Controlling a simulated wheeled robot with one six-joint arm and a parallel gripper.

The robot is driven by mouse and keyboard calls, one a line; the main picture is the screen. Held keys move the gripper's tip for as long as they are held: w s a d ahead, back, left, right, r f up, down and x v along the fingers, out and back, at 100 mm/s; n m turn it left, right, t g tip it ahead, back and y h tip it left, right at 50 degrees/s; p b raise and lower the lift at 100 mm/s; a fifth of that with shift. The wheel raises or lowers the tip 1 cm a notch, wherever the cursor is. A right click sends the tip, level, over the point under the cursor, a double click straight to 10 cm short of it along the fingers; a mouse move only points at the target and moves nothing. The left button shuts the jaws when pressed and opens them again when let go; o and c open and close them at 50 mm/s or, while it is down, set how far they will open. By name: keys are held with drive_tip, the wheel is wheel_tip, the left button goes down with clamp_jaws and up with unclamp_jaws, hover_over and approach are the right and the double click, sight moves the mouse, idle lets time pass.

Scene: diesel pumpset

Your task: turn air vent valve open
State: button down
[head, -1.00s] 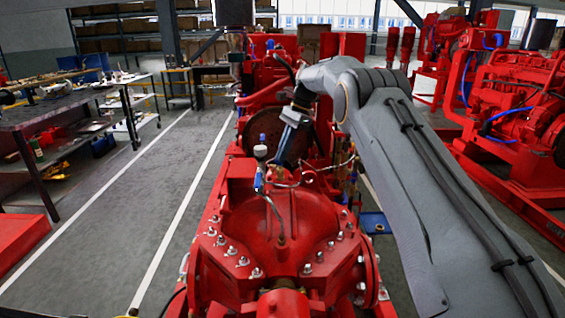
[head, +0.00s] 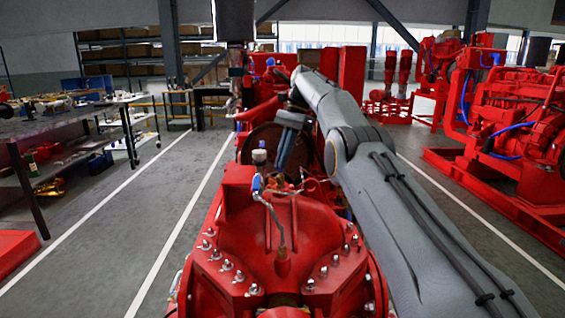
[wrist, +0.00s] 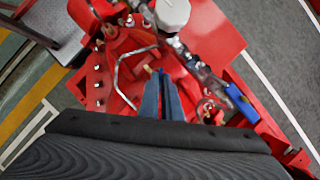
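A small valve with a blue lever (head: 257,184) stands on top of the red pump casing, below a pale round cap (head: 259,156); I take it for the air vent valve. In the wrist view the blue lever (wrist: 240,103) is at the right and the white cap (wrist: 172,14) at the top. My gripper (head: 281,168) hangs over the pump just right of the valve in the head view. In the wrist view its blue fingers (wrist: 160,74) are close together with nothing visible between them. They are apart from the blue lever, which lies to their right.
A thin bent metal pipe (head: 275,218) runs from the valve to the red pump casing (head: 280,275). Thin tubing (wrist: 122,70) lies left of the fingers in the wrist view. A workbench (head: 60,125) stands at the left, another red engine (head: 510,120) at the right. Floor is clear along the pump's left side.

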drive_tip(key=shift+r, duration=0.1)
drive_tip(key=c, duration=2)
unclamp_jaws()
drive_tip(key=m+p, duration=0.1)
drive_tip(key=p, duration=0.3)
drive_tip(key=shift+r, duration=0.2)
drive_tip(key=shift+s+m+t+p, duration=0.1)
drive_tip(key=shift+m+t+p, duration=0.25)
drive_tip(key=shift+p, duration=0.55)
